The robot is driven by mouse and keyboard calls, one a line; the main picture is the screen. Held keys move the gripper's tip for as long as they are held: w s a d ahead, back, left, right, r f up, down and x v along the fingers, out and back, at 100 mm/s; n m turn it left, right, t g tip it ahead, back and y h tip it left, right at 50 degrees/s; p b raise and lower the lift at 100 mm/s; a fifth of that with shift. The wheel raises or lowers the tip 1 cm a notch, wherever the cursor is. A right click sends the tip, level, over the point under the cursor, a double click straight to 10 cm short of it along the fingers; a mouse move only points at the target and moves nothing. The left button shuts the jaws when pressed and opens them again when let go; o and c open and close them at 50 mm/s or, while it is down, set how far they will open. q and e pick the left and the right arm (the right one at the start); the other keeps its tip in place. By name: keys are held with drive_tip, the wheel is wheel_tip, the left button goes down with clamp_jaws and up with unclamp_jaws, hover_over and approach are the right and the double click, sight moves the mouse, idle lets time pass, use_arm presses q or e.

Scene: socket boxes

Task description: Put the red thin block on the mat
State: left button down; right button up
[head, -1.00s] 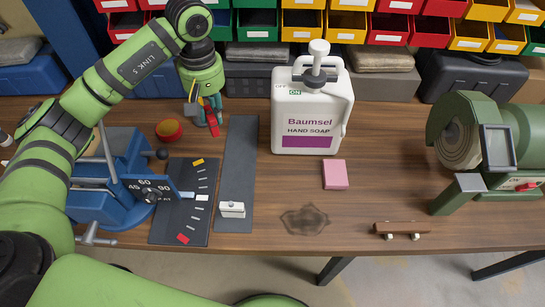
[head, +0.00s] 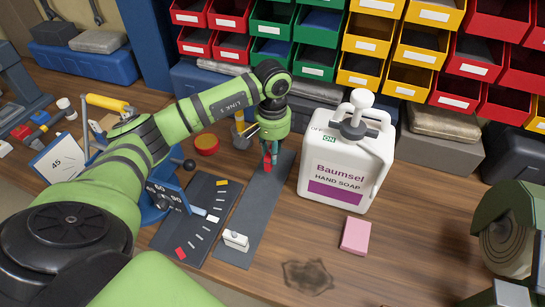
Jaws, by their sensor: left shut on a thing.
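The red thin block (head: 267,164) is held upright between the fingers of my left gripper (head: 269,155), which is shut on it. The gripper is at the far end of a plain dark grey strip mat (head: 254,205). I cannot tell whether the block touches the strip. A white block with a small knob (head: 235,240) stands on the strip's near end. To its left lies a dark board (head: 195,222) with white tick marks and yellow, white and red patches. My right gripper is not in view.
A white soap bottle (head: 340,165) stands close to the right of the strip. A pink block (head: 356,235) and a dark stain (head: 307,276) lie nearer. A round red-and-yellow thing (head: 206,143) is left of the gripper. Coloured bins (head: 370,37) line the back.

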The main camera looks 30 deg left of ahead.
use_arm(q)
wheel_tip(320, 180, down, 3)
drive_tip(key=shift+f+p, duration=0.1)
drive_tip(key=shift+p, duration=0.35)
drive_tip(key=shift+f, duration=0.1)
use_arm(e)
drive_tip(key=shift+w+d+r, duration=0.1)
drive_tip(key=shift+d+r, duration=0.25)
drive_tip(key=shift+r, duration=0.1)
use_arm(q)
drive_tip(key=shift+f+b, duration=0.15)
drive_tip(key=shift+b, duration=0.15)
drive_tip(key=c, duration=1)
unclamp_jaws()
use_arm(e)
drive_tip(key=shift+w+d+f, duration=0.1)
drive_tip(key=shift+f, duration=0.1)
